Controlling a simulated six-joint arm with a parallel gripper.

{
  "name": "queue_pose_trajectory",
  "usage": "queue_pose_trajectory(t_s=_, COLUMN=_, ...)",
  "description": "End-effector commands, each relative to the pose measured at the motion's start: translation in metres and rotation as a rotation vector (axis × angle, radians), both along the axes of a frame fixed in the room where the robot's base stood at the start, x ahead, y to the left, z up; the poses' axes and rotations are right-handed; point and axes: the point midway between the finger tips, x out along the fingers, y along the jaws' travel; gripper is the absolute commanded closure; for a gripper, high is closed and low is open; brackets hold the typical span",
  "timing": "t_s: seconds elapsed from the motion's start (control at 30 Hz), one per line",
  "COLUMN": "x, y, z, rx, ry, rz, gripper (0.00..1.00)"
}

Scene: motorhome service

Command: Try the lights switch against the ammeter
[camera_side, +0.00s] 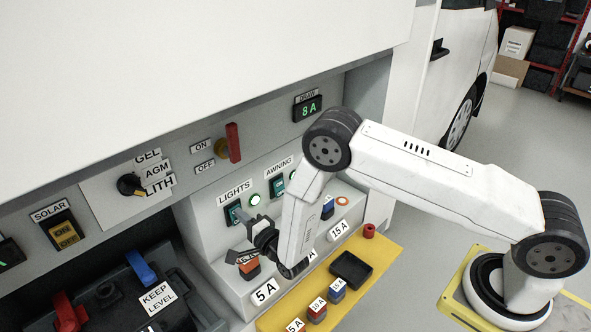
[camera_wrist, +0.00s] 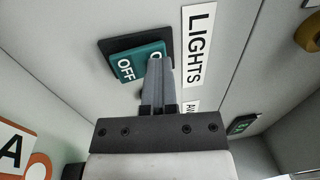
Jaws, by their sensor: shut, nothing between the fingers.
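The lights switch (camera_side: 233,212) is a teal rocker under the LIGHTS label, on the pale panel. In the wrist view the rocker (camera_wrist: 130,65) shows OFF at one end; its other end is partly hidden by my fingers. The ammeter (camera_side: 308,108), labelled DRAW, reads 8 A in green.
A red lever (camera_side: 234,143) stands out beside ON and OFF labels. The awning switch (camera_side: 277,187) sits just right, close to my arm. A yellow ledge (camera_side: 379,246) below carries fuses and a black tray (camera_side: 351,269). A battery bay with a blue clamp (camera_side: 141,267) lies lower left.

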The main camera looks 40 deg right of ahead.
Motion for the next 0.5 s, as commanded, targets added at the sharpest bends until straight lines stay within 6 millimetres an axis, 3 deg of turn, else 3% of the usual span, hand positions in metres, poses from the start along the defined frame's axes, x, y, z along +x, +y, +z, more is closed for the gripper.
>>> queue_pose_trajectory(t_s=0.5, x=-0.014, y=0.0, z=0.002, rx=0.0, ry=0.002, rz=0.0, gripper=1.0)
